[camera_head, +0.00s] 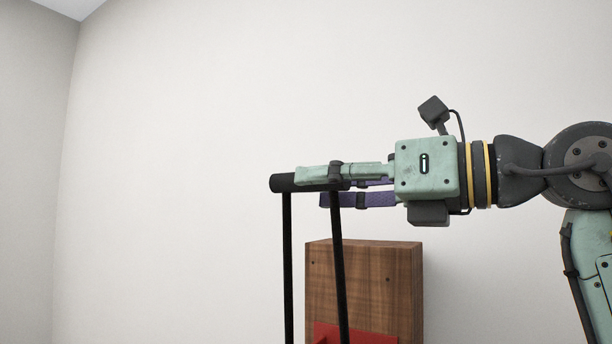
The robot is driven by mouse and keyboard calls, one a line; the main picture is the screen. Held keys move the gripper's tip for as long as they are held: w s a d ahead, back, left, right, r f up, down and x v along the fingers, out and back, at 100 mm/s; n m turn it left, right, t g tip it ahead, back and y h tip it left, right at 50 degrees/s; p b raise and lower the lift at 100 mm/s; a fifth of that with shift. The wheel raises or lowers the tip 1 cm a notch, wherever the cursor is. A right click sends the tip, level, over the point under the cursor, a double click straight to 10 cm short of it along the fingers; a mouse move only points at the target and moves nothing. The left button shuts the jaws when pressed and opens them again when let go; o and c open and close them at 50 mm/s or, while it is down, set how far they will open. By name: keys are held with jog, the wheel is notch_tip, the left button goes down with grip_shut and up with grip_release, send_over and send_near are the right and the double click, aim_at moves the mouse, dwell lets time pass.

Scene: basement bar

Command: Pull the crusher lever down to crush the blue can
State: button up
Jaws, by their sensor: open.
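The crusher lever (338,265) is a black frame with two upright bars and a dark cross handle (283,183) at its top. It stands raised in front of a wooden backboard (365,270) with a red part (365,335) at its lower edge. My gripper (312,187) reaches in from the right, level with the handle. Its green finger overlaps the handle, and the purple finger parts sit slightly lower. The jaws are open; whether they touch the handle I cannot tell. The blue can is not in view.
A plain pale wall (180,150) fills the background, with a corner at the left. The space left of the lever and above my gripper is clear. The lower part of the crusher is cut off by the bottom edge.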

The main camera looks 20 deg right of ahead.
jog(key=shift+x, duration=1.65)
grip_shut()
